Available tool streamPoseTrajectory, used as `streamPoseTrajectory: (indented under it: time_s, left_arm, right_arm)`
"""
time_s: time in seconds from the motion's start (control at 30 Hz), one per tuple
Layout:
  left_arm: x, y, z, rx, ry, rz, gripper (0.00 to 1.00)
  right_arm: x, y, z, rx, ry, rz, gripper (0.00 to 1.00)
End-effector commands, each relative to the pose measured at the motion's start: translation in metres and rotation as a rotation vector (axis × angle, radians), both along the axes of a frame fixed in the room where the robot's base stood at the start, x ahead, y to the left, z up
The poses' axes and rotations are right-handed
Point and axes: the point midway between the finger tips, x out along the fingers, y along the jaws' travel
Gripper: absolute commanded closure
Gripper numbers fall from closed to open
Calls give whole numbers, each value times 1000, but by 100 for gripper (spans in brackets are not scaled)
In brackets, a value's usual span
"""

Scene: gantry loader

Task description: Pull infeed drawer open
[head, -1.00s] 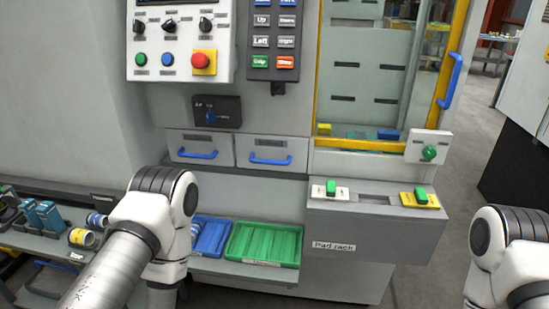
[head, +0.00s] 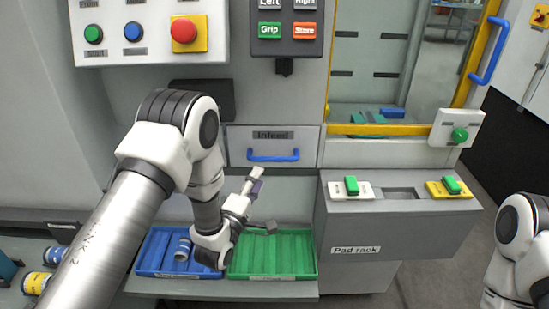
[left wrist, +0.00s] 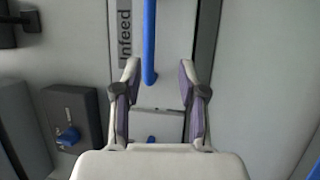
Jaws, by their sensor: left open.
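The infeed drawer (head: 235,146) is a grey front with an "Infeed" label and a blue bar handle (head: 273,156). It looks shut, flush with the machine face. My left gripper (head: 262,201) is open and empty, just below the drawer and in front of the machine. In the left wrist view the open fingers (left wrist: 158,65) point at the drawer face, with one end of the blue handle (left wrist: 150,40) showing between the fingertips. I cannot tell the remaining gap to the handle. My right gripper is out of view; only part of that arm shows.
A blue tray (head: 148,262) holding a cylinder and a green tray (head: 285,275) lie on a shelf below. The pad rack (head: 385,225) juts out at the right. A control panel (head: 140,52) with a red button hangs above.

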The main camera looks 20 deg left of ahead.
Motion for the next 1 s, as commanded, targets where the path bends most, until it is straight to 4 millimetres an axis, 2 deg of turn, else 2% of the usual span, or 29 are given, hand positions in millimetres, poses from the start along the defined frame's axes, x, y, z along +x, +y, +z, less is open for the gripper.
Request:
streamPoseTrajectory:
  time_s: [0.03,0.17,0.4,0.5,0.8,0.87,0.9,0.93,1.0]
  left_arm:
    - [2,-1,3,2,-12,-1,59]
    - [15,-2,11,3,-18,-1,59]
    - [59,-7,18,3,-16,0,59]
    - [72,-9,20,4,-13,0,59]
    - [78,-9,19,4,-11,0,59]
    - [78,-9,19,4,-11,0,80]
    - [78,-9,19,4,-11,0,94]
    - [78,-9,19,4,-11,0,100]
    - [78,-9,19,4,-11,0,100]
  right_arm:
    - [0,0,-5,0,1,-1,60]
    - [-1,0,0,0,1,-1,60]
    - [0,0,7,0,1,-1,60]
    - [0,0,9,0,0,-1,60]
    - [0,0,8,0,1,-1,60]
    - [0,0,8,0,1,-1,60]
    - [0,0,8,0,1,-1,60]
    - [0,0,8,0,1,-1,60]
    - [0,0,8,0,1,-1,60]
